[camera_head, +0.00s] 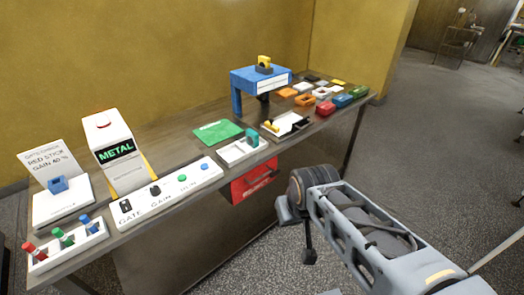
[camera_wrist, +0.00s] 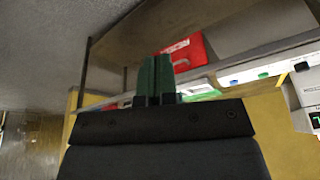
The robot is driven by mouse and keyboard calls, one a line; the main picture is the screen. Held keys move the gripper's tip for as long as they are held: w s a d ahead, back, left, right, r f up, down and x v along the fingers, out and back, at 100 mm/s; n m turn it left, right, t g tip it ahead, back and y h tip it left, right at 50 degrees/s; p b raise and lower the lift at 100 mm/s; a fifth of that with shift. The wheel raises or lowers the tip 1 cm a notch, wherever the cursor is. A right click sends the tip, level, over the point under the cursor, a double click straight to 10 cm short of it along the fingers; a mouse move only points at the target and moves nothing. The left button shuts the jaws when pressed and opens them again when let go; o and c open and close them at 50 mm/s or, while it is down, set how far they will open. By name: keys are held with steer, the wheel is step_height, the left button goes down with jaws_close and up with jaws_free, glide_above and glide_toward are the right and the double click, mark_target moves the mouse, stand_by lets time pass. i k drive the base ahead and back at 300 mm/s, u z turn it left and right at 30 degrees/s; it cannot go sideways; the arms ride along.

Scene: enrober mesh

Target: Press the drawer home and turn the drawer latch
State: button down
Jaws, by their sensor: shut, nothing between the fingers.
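The red drawer (camera_head: 255,185) with a pale label is under the front edge of the table, near the middle in the head view. It also shows upside down in the wrist view (camera_wrist: 190,50), beyond my fingers. My gripper (camera_wrist: 157,60) has green fingers shut together with nothing between them. They overlap the drawer's near edge in the picture, but I cannot tell if they touch it. In the head view my wrist is to the right of the drawer, and the fingertips are not clearly visible. I cannot tell how far the drawer stands out, nor make out the latch.
Above the drawer, the table holds a white tray (camera_head: 236,152) with a green piece and a white control panel (camera_head: 165,193). A METAL display unit (camera_head: 117,160) is at left. A blue stand (camera_head: 243,77) and several coloured bins are at right. Open floor lies in front.

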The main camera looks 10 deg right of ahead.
mark_target(274, 172)
steer(key=u, duration=2.85)
steer(key=k, duration=0.65)
steer(key=z, duration=1.65)
